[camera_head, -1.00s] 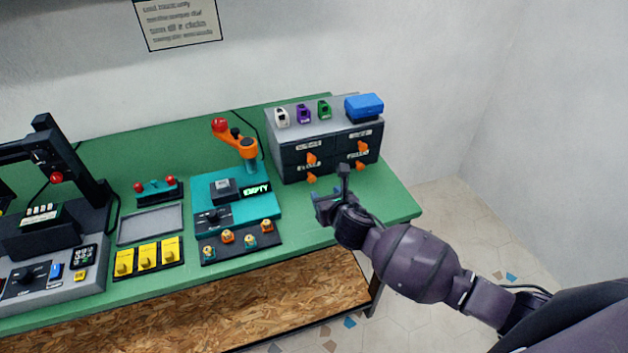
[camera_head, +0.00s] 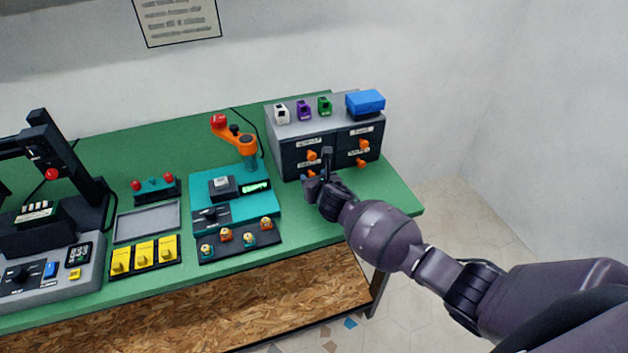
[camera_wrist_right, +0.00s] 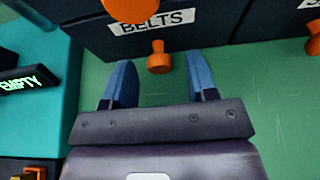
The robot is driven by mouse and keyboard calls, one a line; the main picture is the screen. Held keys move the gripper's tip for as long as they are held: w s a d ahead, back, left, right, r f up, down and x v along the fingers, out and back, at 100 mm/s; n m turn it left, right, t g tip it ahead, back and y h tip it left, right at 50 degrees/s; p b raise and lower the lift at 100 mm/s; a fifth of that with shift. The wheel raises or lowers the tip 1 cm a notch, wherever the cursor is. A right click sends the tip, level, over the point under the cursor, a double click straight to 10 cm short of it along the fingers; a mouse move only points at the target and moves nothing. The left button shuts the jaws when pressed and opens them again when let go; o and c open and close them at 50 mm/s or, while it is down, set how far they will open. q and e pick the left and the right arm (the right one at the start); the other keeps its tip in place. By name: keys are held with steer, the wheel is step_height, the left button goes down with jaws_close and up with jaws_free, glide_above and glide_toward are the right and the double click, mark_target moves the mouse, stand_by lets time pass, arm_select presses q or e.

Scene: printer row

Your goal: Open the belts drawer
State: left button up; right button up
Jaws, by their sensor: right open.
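The belts drawer (camera_wrist_right: 110,45) is the lower left drawer of a grey and dark drawer cabinet. Its white label reads BELTS (camera_wrist_right: 152,22) in the right wrist view. Its orange knob (camera_wrist_right: 158,58) sits below the label, and it also shows small in the head view (camera_head: 312,173). The drawer front looks flush with the cabinet. My right gripper (camera_wrist_right: 161,62) is open and empty. In the wrist view its two blue fingers appear on either side of the knob, apart from it. In the head view my right gripper (camera_head: 316,178) is just in front of the cabinet's lower left. My left gripper is not in view.
Another orange knob (camera_wrist_right: 130,8) is close above. Other drawers (camera_head: 360,150) are to the right. A blue box (camera_head: 365,103) and small coloured holders stand on the cabinet. A teal station (camera_head: 262,206) with an orange arm (camera_head: 235,142) stands left. The green bench is clear at right.

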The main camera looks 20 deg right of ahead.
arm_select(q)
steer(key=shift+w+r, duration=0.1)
arm_select(e)
steer(key=shift+w, duration=0.1)
jaws_close()
stand_by(0.3)
steer(key=shift+f, duration=0.1)
